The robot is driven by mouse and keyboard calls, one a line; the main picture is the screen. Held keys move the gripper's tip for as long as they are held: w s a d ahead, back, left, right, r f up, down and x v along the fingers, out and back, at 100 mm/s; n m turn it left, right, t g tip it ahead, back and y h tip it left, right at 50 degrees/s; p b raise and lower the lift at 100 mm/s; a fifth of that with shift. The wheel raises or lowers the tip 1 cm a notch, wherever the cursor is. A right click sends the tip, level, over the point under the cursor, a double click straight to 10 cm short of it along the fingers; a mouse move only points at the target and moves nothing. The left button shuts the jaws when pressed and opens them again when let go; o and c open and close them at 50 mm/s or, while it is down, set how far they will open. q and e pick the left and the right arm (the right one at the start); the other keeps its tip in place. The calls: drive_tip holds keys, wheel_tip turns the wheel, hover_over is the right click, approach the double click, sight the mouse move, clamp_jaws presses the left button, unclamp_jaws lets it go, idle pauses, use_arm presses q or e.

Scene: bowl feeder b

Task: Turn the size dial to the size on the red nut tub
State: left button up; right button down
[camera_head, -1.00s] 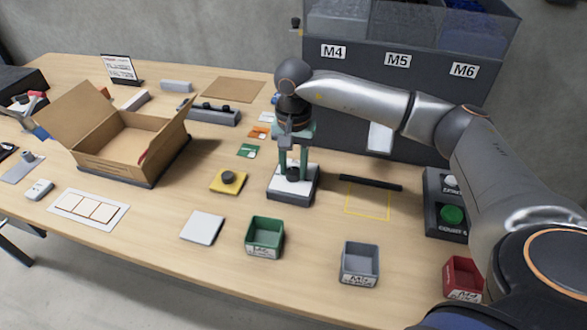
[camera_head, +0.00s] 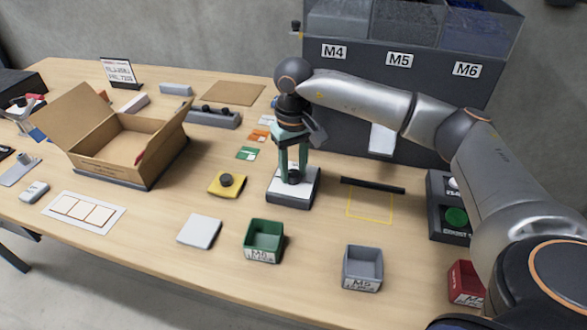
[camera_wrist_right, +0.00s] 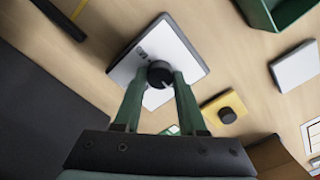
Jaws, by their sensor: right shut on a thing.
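The size dial is a dark knob (camera_wrist_right: 160,74) on a white-topped block (camera_head: 297,197); the wrist view shows part of a marking on the white face, not fully readable. My right gripper (camera_head: 294,172) points down from above and is shut on the knob, its green fingers (camera_wrist_right: 158,80) on either side of it. The red nut tub (camera_head: 466,283) stands at the right front, partly hidden by my right arm; its label is cut off and I cannot read it surely. My left gripper is not in view.
A green tub (camera_head: 263,240) and a grey tub (camera_head: 362,268) stand along the front. A yellow block with a black knob (camera_head: 227,184) and an open cardboard box (camera_head: 110,152) lie left. The feeder (camera_head: 400,90) labelled M4, M5, M6 stands behind.

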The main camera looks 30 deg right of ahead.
sight(293, 173)
drive_tip(key=shift+n, duration=0.3)
drive_tip(key=shift+c, duration=2.4)
unclamp_jaws()
drive_tip(key=shift+r, duration=0.15)
wheel_tip(293, 173, up, 12)
drive_tip(key=shift+r+p, duration=0.15)
drive_tip(key=shift+p, duration=0.25)
